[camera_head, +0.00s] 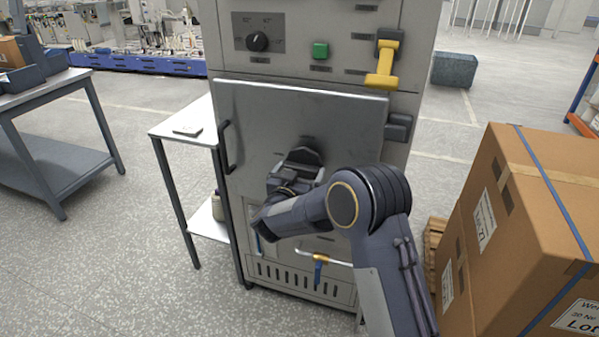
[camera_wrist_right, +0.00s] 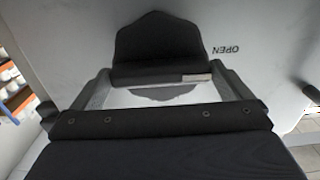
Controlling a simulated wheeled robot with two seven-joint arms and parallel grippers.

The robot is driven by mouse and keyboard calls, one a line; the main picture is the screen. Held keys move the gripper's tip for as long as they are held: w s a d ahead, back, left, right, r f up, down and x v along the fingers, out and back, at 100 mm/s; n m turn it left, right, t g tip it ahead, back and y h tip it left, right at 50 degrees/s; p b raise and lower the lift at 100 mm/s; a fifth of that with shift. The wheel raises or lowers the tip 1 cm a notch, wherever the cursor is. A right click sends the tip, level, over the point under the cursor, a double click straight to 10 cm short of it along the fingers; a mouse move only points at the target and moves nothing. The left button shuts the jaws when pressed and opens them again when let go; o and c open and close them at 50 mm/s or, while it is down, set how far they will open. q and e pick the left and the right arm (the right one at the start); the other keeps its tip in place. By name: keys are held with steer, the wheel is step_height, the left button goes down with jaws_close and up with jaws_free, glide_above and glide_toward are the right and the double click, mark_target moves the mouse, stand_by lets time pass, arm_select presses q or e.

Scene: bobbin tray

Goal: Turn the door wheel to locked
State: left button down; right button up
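The door wheel is a dark, lobed knob (camera_head: 303,157) on the grey cabinet door (camera_head: 265,110) in the head view. In the right wrist view the dark wheel (camera_wrist_right: 160,45) fills the upper middle, with a small pale mark on its lower right edge. The word OPEN, upside down, is on the door to its right. My right gripper (camera_wrist_right: 163,80) has its fingers wide apart, one at each side of the wheel's near edge. Whether they touch it is unclear. In the head view my right gripper (camera_head: 295,172) is at the wheel, partly hiding it. My left gripper is not in view.
A black door handle (camera_head: 228,146) is at the door's left. A yellow-handled lever (camera_head: 384,62), green button (camera_head: 320,49) and black dial (camera_head: 257,41) are above. A large carton (camera_head: 540,200) stands close on the right. A side table (camera_head: 180,122) stands left.

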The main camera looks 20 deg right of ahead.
steer(key=c, duration=0.5)
steer(key=shift+f+m+b, duration=0.2)
steer(key=shift+m+b, duration=0.6)
steer(key=shift+b, duration=0.3)
steer(key=m+b, duration=0.5)
steer(key=b, duration=0.1)
steer(key=m+b, duration=0.6)
steer(key=shift+s+d+f+m, duration=0.1)
steer(key=shift+f+m, duration=0.05)
steer(key=shift+m, duration=0.15)
steer(key=m+b, duration=0.3)
steer(key=shift+m, duration=0.3)
steer(key=shift+m+b, duration=0.5)
steer(key=shift+m, duration=0.1)
steer(key=shift+r, duration=0.2)
